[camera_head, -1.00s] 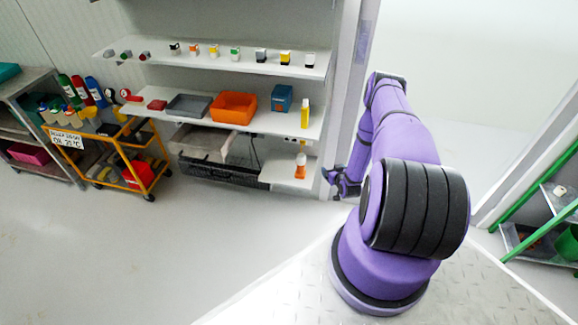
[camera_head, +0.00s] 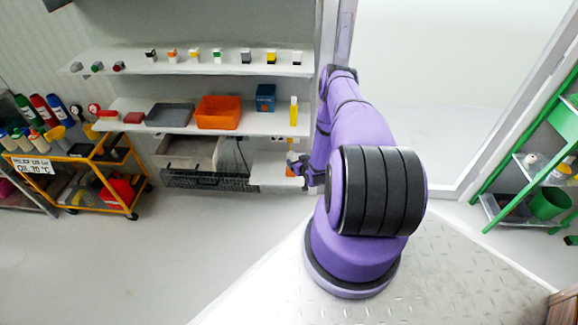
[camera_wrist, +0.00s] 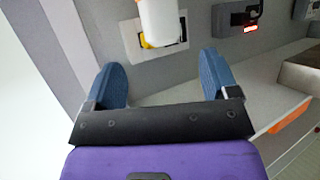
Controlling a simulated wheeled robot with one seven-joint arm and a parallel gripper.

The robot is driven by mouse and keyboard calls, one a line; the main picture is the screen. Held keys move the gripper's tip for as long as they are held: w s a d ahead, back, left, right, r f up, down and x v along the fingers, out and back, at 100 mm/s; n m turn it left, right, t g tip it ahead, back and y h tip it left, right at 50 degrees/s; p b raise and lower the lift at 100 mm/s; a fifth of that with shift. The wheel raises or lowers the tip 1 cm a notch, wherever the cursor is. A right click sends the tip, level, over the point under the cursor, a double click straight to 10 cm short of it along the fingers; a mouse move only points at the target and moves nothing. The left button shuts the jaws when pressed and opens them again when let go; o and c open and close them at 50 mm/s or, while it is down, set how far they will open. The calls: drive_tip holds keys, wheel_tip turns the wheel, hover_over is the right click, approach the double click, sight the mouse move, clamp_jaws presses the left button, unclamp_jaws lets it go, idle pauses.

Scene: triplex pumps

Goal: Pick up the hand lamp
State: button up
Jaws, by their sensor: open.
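A small orange-and-white object, which looks like the hand lamp (camera_head: 290,171), stands on the low shelf by the right post in the head view, partly hidden by my gripper (camera_head: 303,170). In the wrist view a white rounded body with a bit of orange, likely the same lamp (camera_wrist: 162,22), shows at the top edge, cut off by the frame. My gripper (camera_wrist: 160,68) is open and empty, its two blue fingers spread apart. The white body lies beyond the fingertips, roughly in line with the gap between them.
The low shelf (camera_head: 270,168) sits under a middle shelf with an orange bin (camera_head: 218,112), a grey tray (camera_head: 170,115), a blue box (camera_head: 265,97) and a yellow bottle (camera_head: 293,111). A wall box with a red display (camera_wrist: 240,18) is behind. A yellow cart (camera_head: 100,180) stands left.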

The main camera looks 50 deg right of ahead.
sight(293, 157)
drive_tip(key=shift+x, duration=4.3)
drive_tip(key=shift+c, duration=0.2)
drive_tip(key=c, duration=1.4)
drive_tip(key=shift+o, duration=0.2)
